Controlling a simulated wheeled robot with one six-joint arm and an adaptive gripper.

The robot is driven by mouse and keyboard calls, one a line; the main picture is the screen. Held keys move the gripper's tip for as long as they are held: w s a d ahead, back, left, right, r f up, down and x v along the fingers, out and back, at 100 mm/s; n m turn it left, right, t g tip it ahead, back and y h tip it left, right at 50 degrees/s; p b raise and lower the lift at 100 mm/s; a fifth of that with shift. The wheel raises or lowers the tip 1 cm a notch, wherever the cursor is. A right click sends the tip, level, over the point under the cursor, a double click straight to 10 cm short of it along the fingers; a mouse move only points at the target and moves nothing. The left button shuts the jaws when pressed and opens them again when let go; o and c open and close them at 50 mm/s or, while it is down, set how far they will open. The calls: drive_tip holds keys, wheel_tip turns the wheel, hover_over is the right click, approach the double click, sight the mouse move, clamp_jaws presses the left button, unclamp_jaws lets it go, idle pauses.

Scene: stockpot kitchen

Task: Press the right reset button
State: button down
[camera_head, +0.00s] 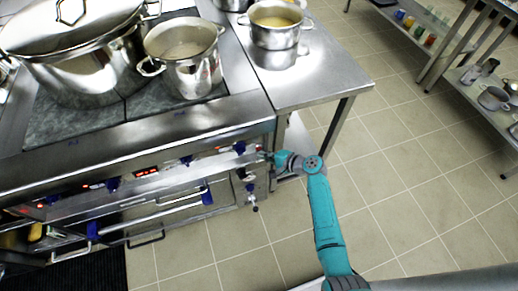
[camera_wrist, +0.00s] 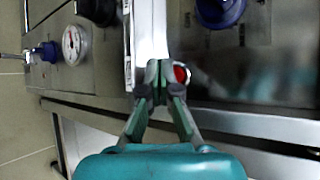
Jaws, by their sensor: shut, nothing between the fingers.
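A round red button (camera_wrist: 181,73) with a pale rim sits on the metal front panel in the wrist view. It is just to the right of my fingertips and partly covered by them. My gripper (camera_wrist: 160,70) is shut and empty, with its tips close to the panel. I cannot tell whether the tips touch the button or the panel. In the head view my gripper (camera_head: 268,156) is at the right end of the stove front (camera_head: 150,165), and the button there is too small or hidden to make out.
A blue knob (camera_wrist: 220,10) is right of the button, and a round gauge (camera_wrist: 72,45) is to the left. Blue knobs and red displays line the stove front. A large stockpot (camera_head: 85,70) and a smaller pot (camera_head: 187,60) stand on top.

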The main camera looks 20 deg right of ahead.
drive_tip(key=shift+s, duration=0.25)
drive_tip(key=shift+s, duration=2.35)
drive_tip(key=s+a+f+n+h, duration=0.15)
drive_tip(key=s+n+h, duration=0.4)
drive_tip(key=s, duration=1.95)
drive_tip(key=s+r+n+t+h, duration=0.1)
drive_tip(key=s+r+n, duration=0.1)
drive_tip(key=s+r, duration=0.3)
drive_tip(key=s+r+n+t+h, duration=0.1)
drive_tip(key=s+r, duration=0.4)
drive_tip(key=r, duration=0.7)
drive_tip(key=s+d+r+n+t+h, duration=0.1)
drive_tip(key=s+r+n+t, duration=0.1)
drive_tip(key=s+r+n, duration=0.3)
wheel_tip(320, 180, up, 4)
drive_tip(key=shift+s+r+t, duration=0.1)
drive_tip(key=shift+s+t, duration=0.3)
drive_tip(key=shift+s, duration=0.15)
